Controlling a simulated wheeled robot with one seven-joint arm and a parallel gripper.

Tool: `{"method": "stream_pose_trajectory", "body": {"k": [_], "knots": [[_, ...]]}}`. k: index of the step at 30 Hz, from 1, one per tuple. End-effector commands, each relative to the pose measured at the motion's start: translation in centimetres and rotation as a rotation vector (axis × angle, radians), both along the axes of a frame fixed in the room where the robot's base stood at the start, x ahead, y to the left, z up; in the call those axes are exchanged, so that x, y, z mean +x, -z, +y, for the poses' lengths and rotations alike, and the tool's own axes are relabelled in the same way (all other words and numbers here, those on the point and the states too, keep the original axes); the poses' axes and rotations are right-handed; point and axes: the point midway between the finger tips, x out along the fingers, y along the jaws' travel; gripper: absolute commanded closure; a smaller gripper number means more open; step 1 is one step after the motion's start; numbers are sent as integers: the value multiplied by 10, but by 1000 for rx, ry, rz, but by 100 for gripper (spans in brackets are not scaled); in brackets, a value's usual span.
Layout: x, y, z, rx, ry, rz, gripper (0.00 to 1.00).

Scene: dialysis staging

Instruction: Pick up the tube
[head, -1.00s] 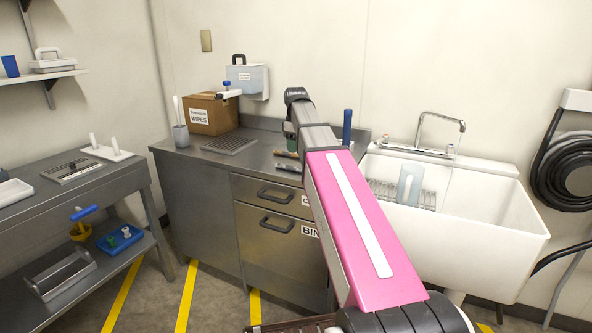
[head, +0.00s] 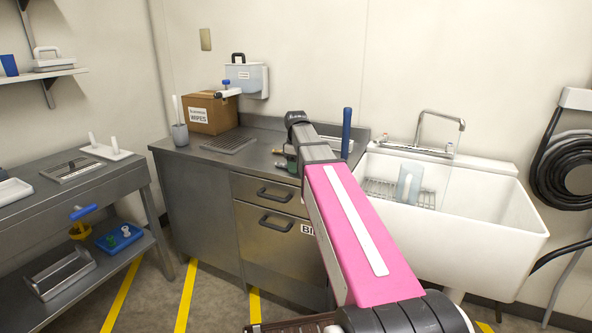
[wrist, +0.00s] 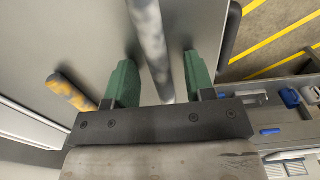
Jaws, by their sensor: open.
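A grey mottled rod, which looks like the tube (wrist: 150,40), lies on the steel counter and runs between my gripper's fingers in the wrist view. In the head view its dark end (head: 280,166) shows just left of my gripper (head: 292,160). My gripper (wrist: 160,66) is open, with one green finger on each side of the rod. My arm hides most of the rod from the head camera.
A tan mottled rod (wrist: 72,92) lies beside the left finger. A blue upright cylinder (head: 347,133) stands at the counter's right side by the white sink (head: 480,235).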

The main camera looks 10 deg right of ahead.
Motion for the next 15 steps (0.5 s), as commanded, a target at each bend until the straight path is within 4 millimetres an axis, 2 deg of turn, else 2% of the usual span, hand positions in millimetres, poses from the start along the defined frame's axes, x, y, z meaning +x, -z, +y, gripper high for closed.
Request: {"method": "stream_pose_trajectory", "body": {"k": [2, 6, 15], "knots": [[0, 0, 0, 0, 0, 0, 54], [0, 0, 0, 0, 0, 0, 100], [0, 0, 0, 0, 0, 0, 100]]}}
